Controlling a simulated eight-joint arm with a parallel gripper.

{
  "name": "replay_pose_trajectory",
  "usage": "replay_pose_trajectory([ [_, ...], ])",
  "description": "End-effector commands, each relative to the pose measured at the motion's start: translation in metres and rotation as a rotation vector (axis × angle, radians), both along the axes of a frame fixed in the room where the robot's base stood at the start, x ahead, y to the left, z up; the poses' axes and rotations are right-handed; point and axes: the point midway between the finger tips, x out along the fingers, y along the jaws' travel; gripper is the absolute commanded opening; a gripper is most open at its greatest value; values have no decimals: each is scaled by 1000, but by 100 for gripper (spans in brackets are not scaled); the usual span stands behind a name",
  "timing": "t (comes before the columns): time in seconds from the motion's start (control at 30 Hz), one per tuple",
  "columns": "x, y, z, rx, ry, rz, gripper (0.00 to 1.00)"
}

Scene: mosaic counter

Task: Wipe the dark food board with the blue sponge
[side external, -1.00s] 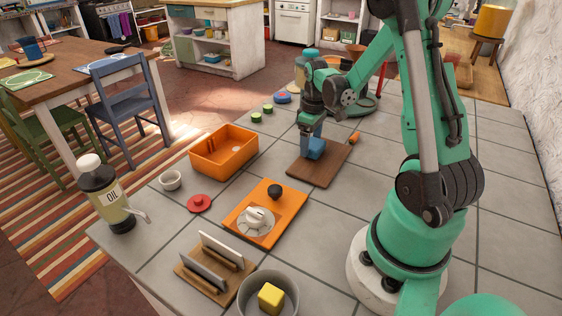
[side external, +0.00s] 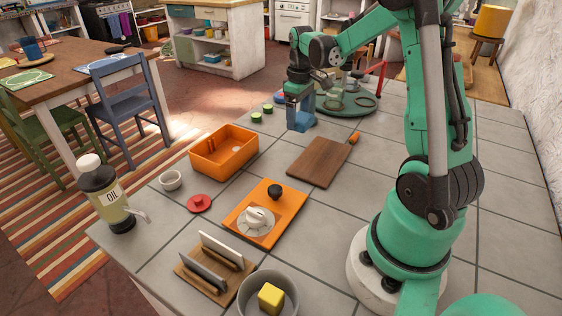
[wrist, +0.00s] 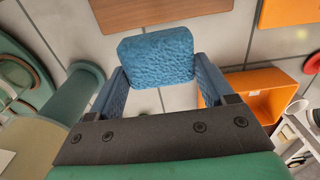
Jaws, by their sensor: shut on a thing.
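The dark food board (side external: 318,162) lies bare on the grey tiled counter in the side view, its brown edge also at the top of the wrist view (wrist: 150,12). My gripper (side external: 300,108) is beyond the board, toward the far end of the counter. It is shut on the blue sponge (side external: 301,122), which sits between the fingers in the wrist view (wrist: 157,58). The sponge is low over the tiles, off the board; I cannot tell whether it touches them.
An orange bin (side external: 222,152) stands left of the board. An orange panel with a white knob (side external: 262,226) lies nearer the camera. Small green pieces (side external: 262,113) lie left of my gripper, and a green round rack (side external: 350,102) stands to its right.

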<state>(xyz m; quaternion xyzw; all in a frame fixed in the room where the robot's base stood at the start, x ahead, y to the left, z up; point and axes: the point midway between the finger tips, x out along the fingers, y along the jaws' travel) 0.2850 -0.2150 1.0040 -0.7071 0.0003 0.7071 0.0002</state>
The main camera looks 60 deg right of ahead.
Motion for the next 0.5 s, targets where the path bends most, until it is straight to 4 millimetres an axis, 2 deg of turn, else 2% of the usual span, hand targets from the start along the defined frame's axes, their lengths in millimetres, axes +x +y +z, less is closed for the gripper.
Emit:
replay_pose_trajectory([
  [0.2, 0, 0, 17, 0, 0, 0, 33],
  [0.5, 0, 0, 20, 0, 0, 0, 33],
])
